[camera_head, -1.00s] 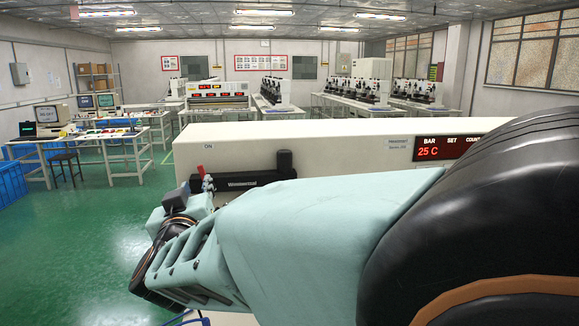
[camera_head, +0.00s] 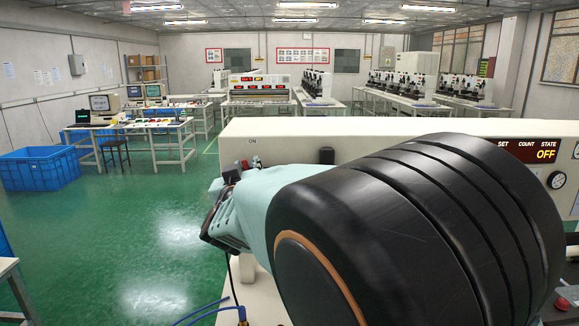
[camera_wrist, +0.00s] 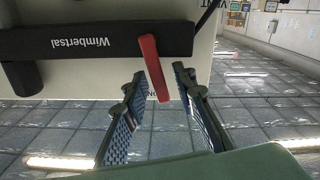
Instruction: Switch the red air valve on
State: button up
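In the wrist view, which is upside down, the red valve handle (camera_wrist: 152,66) is a long lever at the end of a black bar (camera_wrist: 95,40) lettered "Wimbertsal". My gripper (camera_wrist: 160,82) is open, with one finger on each side of the lever's free end; I cannot tell whether either touches it. In the head view, a small bit of red (camera_head: 245,164) shows below the "ON" label (camera_head: 253,140) on the cream machine (camera_head: 360,127). My arm hides most of the bar and the gripper there. The red display (camera_head: 528,150) reads "OFF" under "STATE".
A round gauge (camera_head: 557,180) is at the machine's right. A red button (camera_head: 562,304) is at the lower right. Blue crates (camera_head: 40,168) and a work table (camera_head: 130,135) stand at the left. The green floor (camera_head: 150,230) between is open.

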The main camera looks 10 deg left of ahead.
grip_shut()
jog(key=shift+w+d+f+m+b, duration=0.15)
jog(key=shift+d+m+b, duration=0.2)
jog(key=shift+m+b, duration=0.45)
jog(key=shift+d+m+b, duration=0.25)
jog(key=shift+m+b, duration=0.35)
jog(key=shift+m, duration=0.1)
jog(key=shift+r, duration=0.2)
jog(key=shift+o, duration=1)
grip_release()
